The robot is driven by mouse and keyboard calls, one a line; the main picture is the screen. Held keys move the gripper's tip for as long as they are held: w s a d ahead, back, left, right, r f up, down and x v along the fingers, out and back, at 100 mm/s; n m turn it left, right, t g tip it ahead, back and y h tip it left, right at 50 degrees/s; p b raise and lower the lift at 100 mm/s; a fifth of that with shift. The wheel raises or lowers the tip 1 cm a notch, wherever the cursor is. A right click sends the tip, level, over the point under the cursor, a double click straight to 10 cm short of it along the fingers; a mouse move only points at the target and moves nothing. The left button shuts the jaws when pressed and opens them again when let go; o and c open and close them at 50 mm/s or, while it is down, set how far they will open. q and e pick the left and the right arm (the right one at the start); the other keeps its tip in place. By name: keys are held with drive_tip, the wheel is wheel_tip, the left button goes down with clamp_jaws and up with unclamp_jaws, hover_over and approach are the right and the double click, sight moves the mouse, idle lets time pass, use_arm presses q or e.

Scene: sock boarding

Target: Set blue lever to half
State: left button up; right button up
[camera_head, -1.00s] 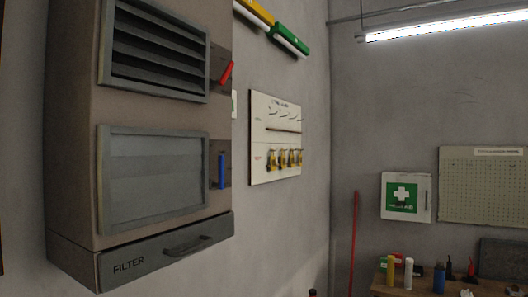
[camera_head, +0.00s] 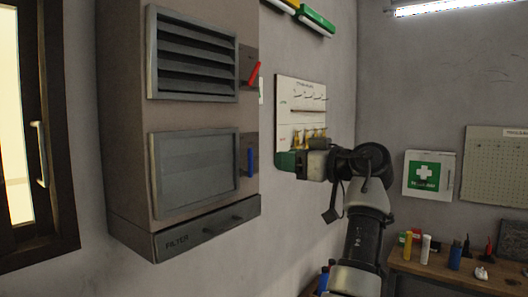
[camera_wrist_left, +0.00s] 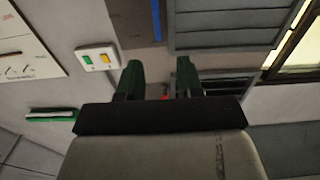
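The blue lever (camera_head: 251,162) is on the right side of the wall cabinet (camera_head: 127,120), beside the lower, closed louvre panel (camera_head: 195,172); it stands about vertical. It also shows at the top of the left wrist view (camera_wrist_left: 156,18). My left gripper (camera_head: 286,161) is to the right of the blue lever, apart from it, with its green fingertips towards the cabinet. In the left wrist view its two fingers (camera_wrist_left: 158,72) are spread with an empty gap. My right gripper is in neither view.
A red lever (camera_head: 254,74) sits above, beside the open louvres (camera_head: 193,58). A hook board (camera_head: 300,95) hangs behind my left gripper. A drawer marked FILTER (camera_head: 190,236) is below the panels. A window (camera_head: 35,130) is at left, a workbench (camera_head: 450,275) at right.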

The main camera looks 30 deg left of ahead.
sight(252, 156)
use_arm(q)
drive_tip(key=a+p, duration=0.1)
drive_tip(key=a, duration=0.2)
drive_tip(key=a+p, duration=0.2)
drive_tip(key=a, duration=0.1)
drive_tip(key=a+p, duration=0.1)
drive_tip(key=a, duration=0.2)
drive_tip(key=shift+w, duration=0.4)
drive_tip(key=shift+a, duration=0.3)
drive_tip(key=shift+w+a+f, duration=0.2)
drive_tip(key=shift+a, duration=0.05)
drive_tip(key=shift+s, duration=0.1)
clamp_jaws()
